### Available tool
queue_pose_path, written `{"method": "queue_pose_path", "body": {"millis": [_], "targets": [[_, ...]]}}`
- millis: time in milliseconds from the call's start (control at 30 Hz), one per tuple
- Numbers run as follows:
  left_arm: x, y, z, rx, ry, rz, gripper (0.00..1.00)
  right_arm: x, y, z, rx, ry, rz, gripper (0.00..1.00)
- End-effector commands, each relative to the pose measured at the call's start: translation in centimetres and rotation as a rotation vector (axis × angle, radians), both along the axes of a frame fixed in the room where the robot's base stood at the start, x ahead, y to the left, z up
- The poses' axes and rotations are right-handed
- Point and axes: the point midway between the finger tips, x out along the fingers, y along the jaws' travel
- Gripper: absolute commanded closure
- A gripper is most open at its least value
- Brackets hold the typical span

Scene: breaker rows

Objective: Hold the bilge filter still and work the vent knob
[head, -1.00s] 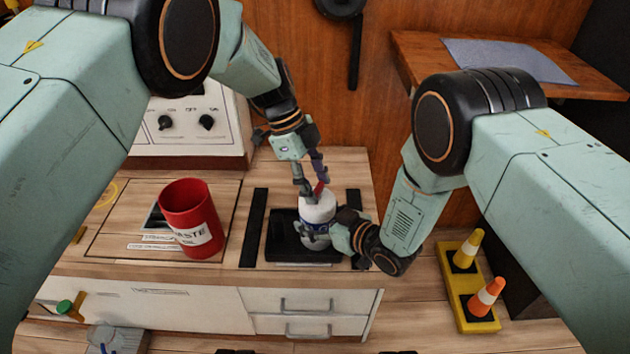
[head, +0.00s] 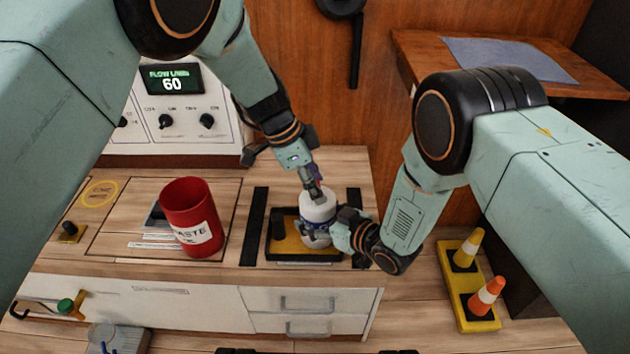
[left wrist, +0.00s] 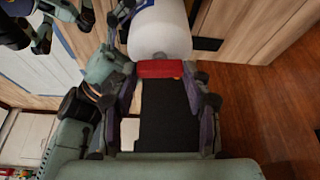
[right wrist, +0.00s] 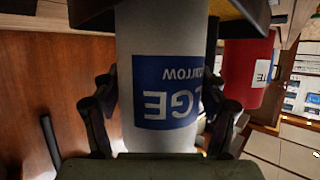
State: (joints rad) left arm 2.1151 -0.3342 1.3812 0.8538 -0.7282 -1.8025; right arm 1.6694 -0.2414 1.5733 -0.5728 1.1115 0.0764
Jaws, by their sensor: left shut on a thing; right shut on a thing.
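The bilge filter (head: 318,206), a white cylinder with a blue label, stands upright in a black-rimmed tray (head: 280,250) on the counter. My right gripper (head: 338,236) is shut on the filter's body from the right side; in the right wrist view the filter (right wrist: 160,60) fills the space between the fingers. My left gripper (head: 314,188) comes down onto the filter's top. In the left wrist view its fingers are shut on the red vent knob (left wrist: 160,69) beside the white filter body. The knob is hidden in the head view.
A red waste bin (head: 187,215) stands left of the tray. Behind it is a panel with dark knobs and a display (head: 172,79) reading 60. Black strips flank the tray. Yellow and orange cones (head: 485,296) stand on a yellow base at the right.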

Motion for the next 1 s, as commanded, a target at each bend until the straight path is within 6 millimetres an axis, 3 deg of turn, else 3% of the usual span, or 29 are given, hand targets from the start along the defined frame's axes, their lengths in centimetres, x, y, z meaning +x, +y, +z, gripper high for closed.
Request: {"method": "queue_pose_path", "body": {"millis": [367,400,633,1000], "targets": [[0.06,-0.02,0.08,-0.001,-0.002,0.004,0.83,0.02,0.05,0.08,0.0,-0.002,0.002,0.85],[0.06,-0.02,0.08,-0.001,-0.002,0.004,0.48,0.03,0.04,0.08,0.0,-0.002,0.002,0.85],[0.03,-0.01,0.05,-0.001,-0.001,0.004,0.29,0.04,0.04,0.08,0.0,-0.003,0.001,0.85],[0.04,0.14,0.38,0.0,-0.001,0.003,0.28,0.05,0.03,0.08,0.001,-0.002,0.0,0.85]]}}
